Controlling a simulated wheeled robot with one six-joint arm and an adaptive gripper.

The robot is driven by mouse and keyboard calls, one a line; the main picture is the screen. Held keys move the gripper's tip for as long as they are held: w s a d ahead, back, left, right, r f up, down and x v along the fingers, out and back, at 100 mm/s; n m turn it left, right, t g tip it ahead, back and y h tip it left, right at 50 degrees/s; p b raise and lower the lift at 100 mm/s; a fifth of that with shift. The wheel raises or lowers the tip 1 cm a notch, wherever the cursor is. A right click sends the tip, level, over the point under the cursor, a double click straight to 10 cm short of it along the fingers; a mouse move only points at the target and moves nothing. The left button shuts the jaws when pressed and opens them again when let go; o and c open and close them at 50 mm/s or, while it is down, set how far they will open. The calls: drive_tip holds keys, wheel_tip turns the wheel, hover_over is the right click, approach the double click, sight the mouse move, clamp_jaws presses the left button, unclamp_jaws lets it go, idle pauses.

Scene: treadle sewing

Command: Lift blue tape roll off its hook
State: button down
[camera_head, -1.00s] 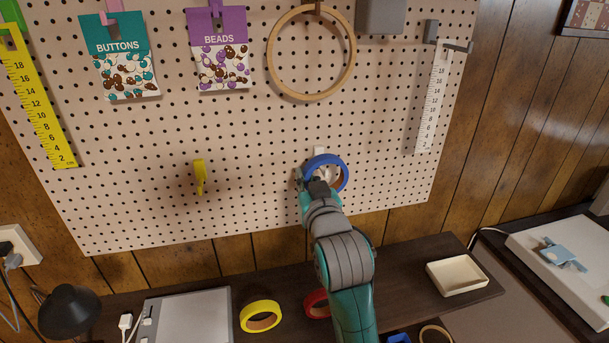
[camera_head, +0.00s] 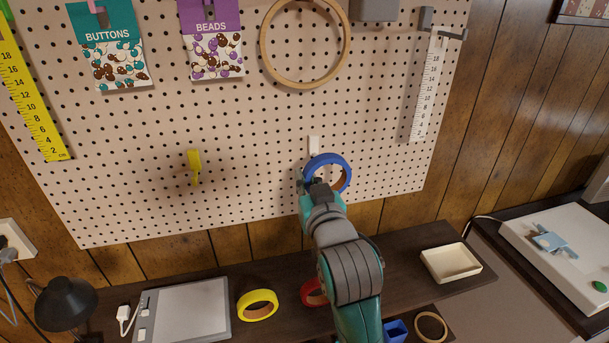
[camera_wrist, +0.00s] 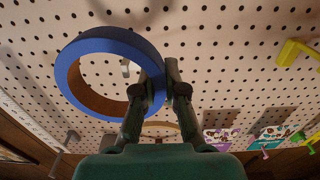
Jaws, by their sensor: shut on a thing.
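The blue tape roll (camera_head: 345,168) is in front of the lower middle of the pegboard. Its white hook (camera_head: 313,144) shows just above the roll's top edge. My gripper (camera_head: 312,185) is shut on the roll's lower left wall. In the wrist view the roll (camera_wrist: 88,47) stands tilted, and the fingers (camera_wrist: 163,82) pinch its right wall. The hook's pale tip (camera_wrist: 125,67) shows through the roll's opening there. The roll appears to stand out from the board, but I cannot tell whether it is fully clear of the hook.
A yellow hook (camera_head: 195,168) is empty on the left of the pegboard (camera_head: 255,200). A wooden hoop (camera_head: 264,62) and a white ruler (camera_head: 425,90) hang above. Below, the dark shelf holds a yellow roll (camera_head: 257,316), a red roll (camera_head: 309,294) and a cream tray (camera_head: 451,275).

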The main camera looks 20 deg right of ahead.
drive_tip(key=shift+s, duration=1.9)
drive_tip(key=shift+s, duration=0.1)
